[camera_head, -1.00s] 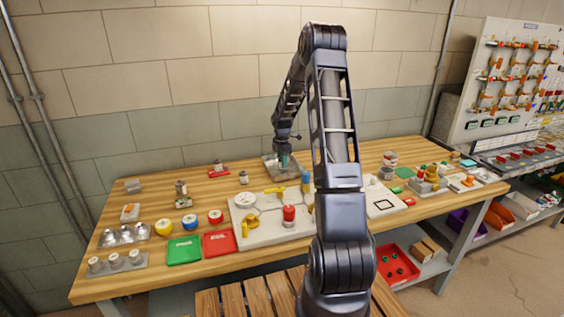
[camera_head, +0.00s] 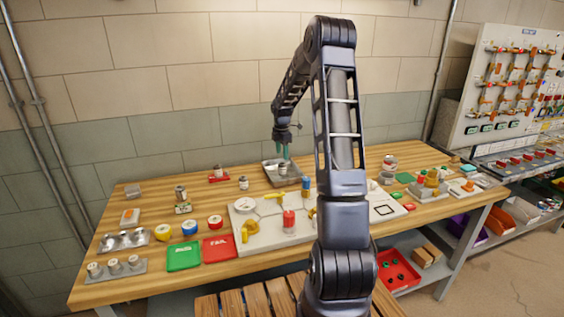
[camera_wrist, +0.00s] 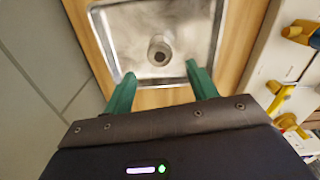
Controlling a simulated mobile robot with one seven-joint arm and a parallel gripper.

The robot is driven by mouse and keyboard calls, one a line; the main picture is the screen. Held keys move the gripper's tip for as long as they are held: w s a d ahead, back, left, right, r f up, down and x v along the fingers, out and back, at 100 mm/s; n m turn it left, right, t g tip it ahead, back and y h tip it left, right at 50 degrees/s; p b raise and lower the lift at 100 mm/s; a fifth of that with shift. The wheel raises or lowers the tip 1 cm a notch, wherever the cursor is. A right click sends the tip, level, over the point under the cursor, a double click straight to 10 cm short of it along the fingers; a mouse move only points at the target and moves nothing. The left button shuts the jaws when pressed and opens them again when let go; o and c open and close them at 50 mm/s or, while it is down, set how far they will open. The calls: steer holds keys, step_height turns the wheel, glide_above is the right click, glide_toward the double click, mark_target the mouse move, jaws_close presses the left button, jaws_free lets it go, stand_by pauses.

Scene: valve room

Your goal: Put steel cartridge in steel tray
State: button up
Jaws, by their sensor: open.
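The steel tray (camera_head: 290,181) lies at the back of the wooden bench, against the wall. It also shows in the wrist view (camera_wrist: 115,40). A small steel cartridge (camera_wrist: 160,51) stands inside the tray, near the middle of the side closest to my gripper in the wrist view. My gripper (camera_head: 285,153) hangs above the tray. Its green fingers (camera_wrist: 160,80) are spread wide with nothing between them, and the cartridge is ahead of the fingertips, apart from both.
A pale board (camera_head: 265,228) with yellow, red and blue parts lies in front of the tray. Small cylinders (camera_head: 181,191) stand to the left. A green tray (camera_head: 184,254) and a red tray (camera_head: 219,246) lie near the front edge.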

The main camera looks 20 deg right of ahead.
mark_target(282, 163)
steer(key=s+a+r+m+t, duration=0.1)
steer(key=s+a+r+m, duration=0.3)
steer(key=s+r, duration=0.7)
steer(key=s+a+r+m+t, duration=0.1)
steer(key=s+a+r+m, duration=0.1)
steer(key=s+r+m, duration=0.65)
steer(key=s+a+r+m+t, duration=0.1)
steer(key=s+m, duration=0.2)
steer(key=s, duration=1)
steer(key=s+m+t, duration=0.1)
steer(key=s+m, duration=0.3)
steer(key=s, duration=0.9)
steer(key=shift+a+r+t, duration=0.3)
steer(key=shift+a+r, duration=0.05)
steer(key=shift+a, duration=0.05)
